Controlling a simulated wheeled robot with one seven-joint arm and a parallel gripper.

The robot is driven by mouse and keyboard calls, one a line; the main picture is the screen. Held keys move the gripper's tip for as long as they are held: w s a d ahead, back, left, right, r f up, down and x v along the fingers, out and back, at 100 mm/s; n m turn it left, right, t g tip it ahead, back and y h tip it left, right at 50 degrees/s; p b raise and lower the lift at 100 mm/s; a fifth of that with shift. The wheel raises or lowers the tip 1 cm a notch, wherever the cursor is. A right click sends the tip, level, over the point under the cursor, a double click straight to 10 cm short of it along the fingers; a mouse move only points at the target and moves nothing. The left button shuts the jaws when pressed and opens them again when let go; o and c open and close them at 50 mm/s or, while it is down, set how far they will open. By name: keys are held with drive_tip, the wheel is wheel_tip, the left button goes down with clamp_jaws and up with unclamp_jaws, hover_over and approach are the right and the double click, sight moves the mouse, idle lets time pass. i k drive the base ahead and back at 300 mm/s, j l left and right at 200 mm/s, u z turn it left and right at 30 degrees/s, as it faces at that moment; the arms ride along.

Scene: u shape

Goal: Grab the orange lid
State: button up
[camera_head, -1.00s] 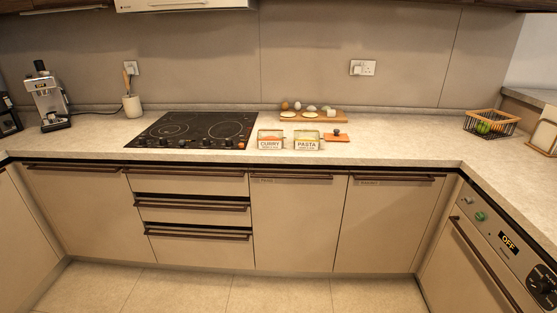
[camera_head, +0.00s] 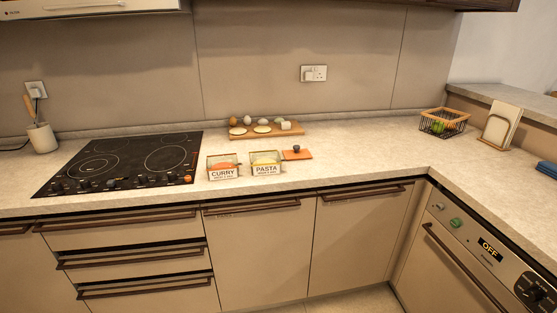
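The orange lid (camera_head: 299,155) is a flat orange square with a dark round knob on top. It lies on the counter just right of two labelled containers. The pasta container (camera_head: 266,164) is the nearer one to it, and the curry container (camera_head: 222,168) stands further left. My gripper does not show in the head view.
A wooden board (camera_head: 265,131) with eggs and pale rounds lies behind the containers. The black cooktop (camera_head: 120,164) is to the left. A wire basket (camera_head: 443,123) stands at the right. The counter (camera_head: 360,155) right of the lid is clear.

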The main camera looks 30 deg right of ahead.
sight(297, 154)
drive_tip(key=i+j+z, duration=0.1)
drive_tip(key=i+j, duration=0.25)
drive_tip(key=i+j+z, duration=0.1)
drive_tip(key=i+j, duration=0.3)
drive_tip(key=i+j+z, duration=0.1)
drive_tip(key=i+j, duration=0.25)
drive_tip(key=i+j+z, duration=0.1)
drive_tip(key=i+j, duration=0.2)
drive_tip(key=j, duration=0.25)
drive_tip(key=i+j, duration=0.3)
drive_tip(key=j, duration=0.15)
drive_tip(key=i+j+z, duration=0.15)
drive_tip(key=i+j, duration=0.2)
drive_tip(key=j, duration=0.15)
